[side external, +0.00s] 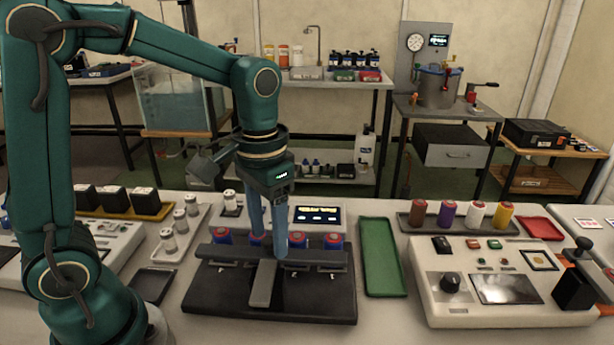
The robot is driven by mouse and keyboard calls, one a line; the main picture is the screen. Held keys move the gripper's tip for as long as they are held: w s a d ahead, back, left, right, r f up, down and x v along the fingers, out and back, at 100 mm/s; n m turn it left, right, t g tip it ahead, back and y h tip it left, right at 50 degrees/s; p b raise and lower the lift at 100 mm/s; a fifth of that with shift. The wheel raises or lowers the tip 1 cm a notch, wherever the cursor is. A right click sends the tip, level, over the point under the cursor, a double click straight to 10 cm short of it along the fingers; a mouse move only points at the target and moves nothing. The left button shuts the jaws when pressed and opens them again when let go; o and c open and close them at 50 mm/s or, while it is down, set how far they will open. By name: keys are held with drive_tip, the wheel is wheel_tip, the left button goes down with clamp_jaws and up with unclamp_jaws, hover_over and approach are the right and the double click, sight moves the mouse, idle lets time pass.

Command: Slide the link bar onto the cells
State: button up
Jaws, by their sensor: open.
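Several blue cells with red tops (333,241) stand in a row on a black fixture base (315,303). A long dark grey bar (325,261), which looks like the link bar, lies across the fixture on the near side of the cells. A lighter grey block (262,283) sticks out from its middle toward the front. My gripper (268,248) points down over the middle of the row, its two blue fingers spread apart. The fingers partly hide the middle cells. Whether they touch the bar or a cell cannot be told.
A green tray (382,258) lies right of the fixture, with a control panel (500,285) beyond it. A display box (317,217) stands behind the cells. A pale tray with small white-capped jars (170,240) and a dark tray (153,285) lie to the left.

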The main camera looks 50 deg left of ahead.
drive_tip(key=shift+c, duration=0.3)
clamp_jaws()
drive_tip(key=shift+a, duration=0.1)
idle(1.0)
